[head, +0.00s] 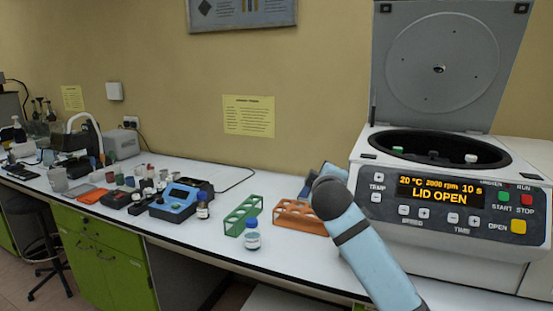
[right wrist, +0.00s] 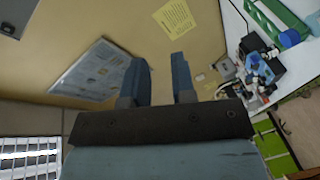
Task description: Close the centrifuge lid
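The centrifuge (head: 450,235) stands on the right of the bench in the head view. Its grey lid (head: 440,60) is raised upright behind the open bowl, and its display reads LID OPEN. White- and green-capped tubes show in the bowl. My right arm rises left of the centrifuge's front; its gripper is mostly hidden behind the arm there. In the right wrist view my right gripper (right wrist: 158,62) has its two blue fingers apart with nothing between them, facing the wall. It is clear of the lid. My left gripper is in neither view.
An orange rack (head: 298,218) sits beside my right arm. A green rack (head: 240,215) and a blue-capped bottle (head: 252,238) stand left of it. A blue device (head: 175,203) and clutter fill the bench's left. Some bench in front of the racks is bare.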

